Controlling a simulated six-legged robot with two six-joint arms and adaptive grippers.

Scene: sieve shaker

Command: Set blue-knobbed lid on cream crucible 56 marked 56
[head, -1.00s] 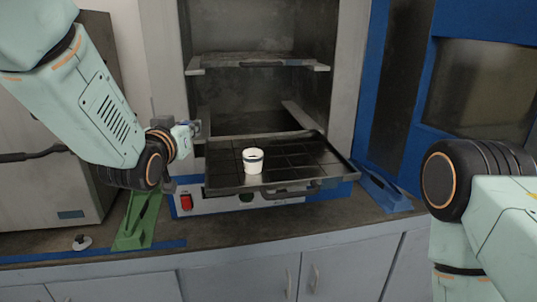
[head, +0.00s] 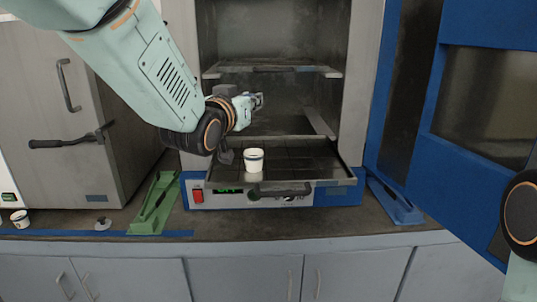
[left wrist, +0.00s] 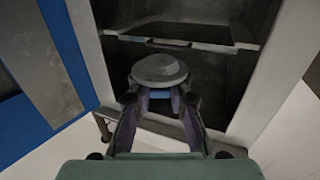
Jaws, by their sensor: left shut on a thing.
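A cream crucible (head: 254,162) with a dark band below its rim stands upright on the black tray in front of the open chamber. Its number is too small to read. My left gripper (head: 257,102) is above the crucible in the head view, in front of the chamber opening. In the left wrist view my left gripper (left wrist: 160,98) is shut on a round grey lid (left wrist: 160,68), held at its fingertips. The lid and crucible are apart. My right gripper is out of view.
The black tray (head: 325,172) has a raised rim and front handle. A shelf (head: 270,69) crosses the chamber above. A green holder (head: 155,203) and a blue holder (head: 395,200) flank the unit. Another cup (head: 20,219) and a small lid (head: 103,223) lie left on the counter.

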